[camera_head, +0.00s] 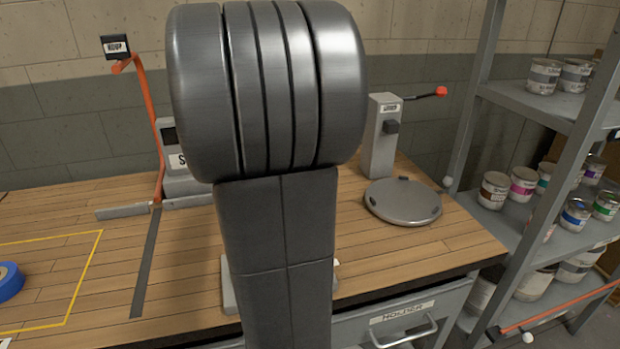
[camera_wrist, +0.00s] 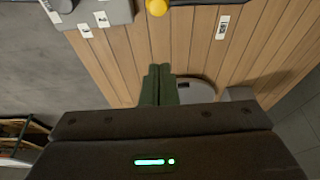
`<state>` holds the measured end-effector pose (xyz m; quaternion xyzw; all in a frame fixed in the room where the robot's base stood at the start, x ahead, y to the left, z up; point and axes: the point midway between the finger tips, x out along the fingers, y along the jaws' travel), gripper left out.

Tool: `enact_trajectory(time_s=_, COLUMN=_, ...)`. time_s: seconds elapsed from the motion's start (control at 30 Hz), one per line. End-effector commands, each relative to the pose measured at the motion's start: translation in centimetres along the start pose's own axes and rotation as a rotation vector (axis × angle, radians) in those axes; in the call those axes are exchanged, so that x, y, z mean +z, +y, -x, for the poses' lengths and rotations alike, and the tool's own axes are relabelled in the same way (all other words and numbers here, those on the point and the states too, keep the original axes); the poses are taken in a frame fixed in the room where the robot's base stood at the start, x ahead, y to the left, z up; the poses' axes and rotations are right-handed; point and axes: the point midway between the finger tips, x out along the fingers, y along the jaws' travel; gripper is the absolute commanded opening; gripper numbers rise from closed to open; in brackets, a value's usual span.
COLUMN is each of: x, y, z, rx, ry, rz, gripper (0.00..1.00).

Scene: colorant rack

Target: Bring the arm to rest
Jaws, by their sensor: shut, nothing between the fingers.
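My gripper (camera_wrist: 159,70) shows in the wrist view as two dark green fingers side by side, pressed together with nothing between them. It points out over the wooden bench top (camera_wrist: 205,50), with a grey round thing partly hidden just behind the fingers. In the head view a large grey joint and link of my arm stand upright in the middle. They block part of the bench, and my gripper does not show there.
The wooden bench (camera_head: 450,235) holds a round grey plate (camera_head: 402,200), a grey post (camera_head: 382,135), an orange upright lever (camera_head: 150,130) and blue tape (camera_head: 9,280). A metal shelf (camera_head: 505,222) with several paint cans stands at right. A drawer (camera_head: 400,325) is below.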

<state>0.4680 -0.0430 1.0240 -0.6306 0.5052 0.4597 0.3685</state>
Motion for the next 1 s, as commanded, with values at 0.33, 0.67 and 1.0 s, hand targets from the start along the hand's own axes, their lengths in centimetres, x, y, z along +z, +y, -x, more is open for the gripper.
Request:
enact_trajectory(time_s=0.33, x=0.0, y=0.2, z=-3.5, rx=0.004, ry=0.000, rz=-0.001, gripper=0.00)
enact_trajectory(time_s=0.67, x=0.0, y=0.4, z=-10.1, rx=0.005, ry=0.000, rz=-0.001, gripper=0.00)
enact_trajectory(time_s=1.0, x=-1.8, y=-1.3, z=-9.6, rx=-0.078, ry=-0.008, rz=0.248, gripper=0.00)
